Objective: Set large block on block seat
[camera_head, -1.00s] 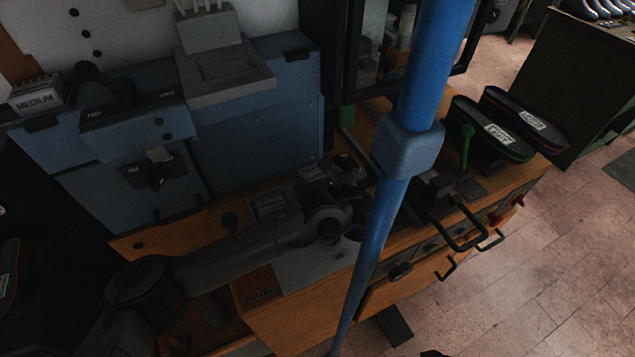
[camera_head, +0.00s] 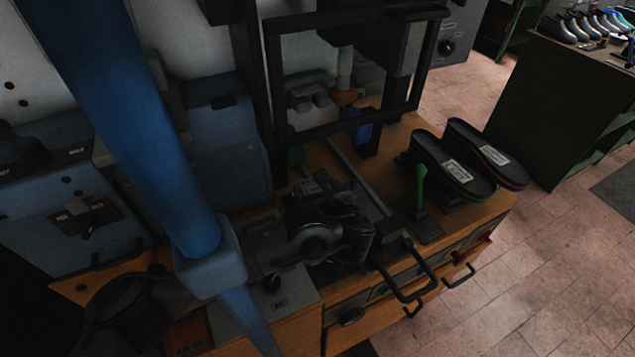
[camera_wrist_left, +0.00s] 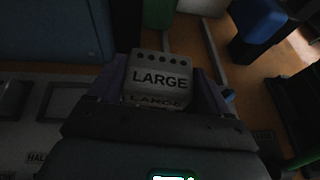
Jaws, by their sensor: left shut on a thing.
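My left gripper (camera_head: 322,190) is over the wooden bench top, in front of the black-framed press. It is shut on the large block (camera_wrist_left: 158,79), a pale grey block with a row of dark holes along its upper edge and "LARGE" printed on its faces. In the wrist view the block sits between the two fingers of the left gripper (camera_wrist_left: 160,92). In the head view the block is small and dark among the gripper parts. I cannot clearly pick out the block seat. My right gripper is not in view.
The press frame (camera_head: 275,100) rises behind the gripper, with a blue part (camera_head: 357,132) inside it. A green-knobbed lever (camera_head: 420,185) and two black soles (camera_head: 455,165) are to the right. Black handles (camera_head: 405,285) stick out at the front edge. Tiled floor lies beyond.

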